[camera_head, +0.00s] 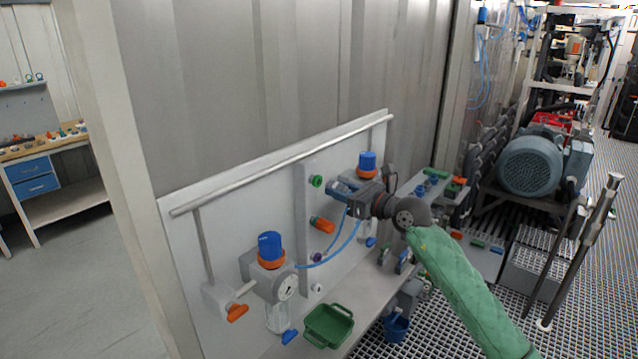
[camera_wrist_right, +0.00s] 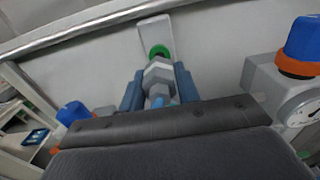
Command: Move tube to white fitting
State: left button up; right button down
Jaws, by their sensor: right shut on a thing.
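The blue tube (camera_head: 344,243) runs in a curve from the left regulator up to my right gripper (camera_head: 336,188). In the wrist view my right gripper (camera_wrist_right: 158,88) is shut, its blue fingers on either side of a grey hex connector (camera_wrist_right: 158,74) with a bit of blue tube below it. The connector points at the green fitting (camera_wrist_right: 159,51); whether they touch I cannot tell. In the head view the green fitting (camera_head: 316,181) is just left of the fingertips. The white fitting (camera_head: 317,288) is lowest on the strip, below and apart from the gripper. My left gripper is not in view.
An orange fitting (camera_head: 322,224) and a purple fitting (camera_head: 316,257) sit between green and white. A regulator with a gauge (camera_head: 287,287) stands at left, a blue-capped one (camera_head: 367,165) behind my gripper. A green bin (camera_head: 328,326) is below. A metal rail (camera_head: 285,163) crosses the top.

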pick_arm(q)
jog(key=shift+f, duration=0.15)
pick_arm(e)
jog(key=shift+v, duration=1.25)
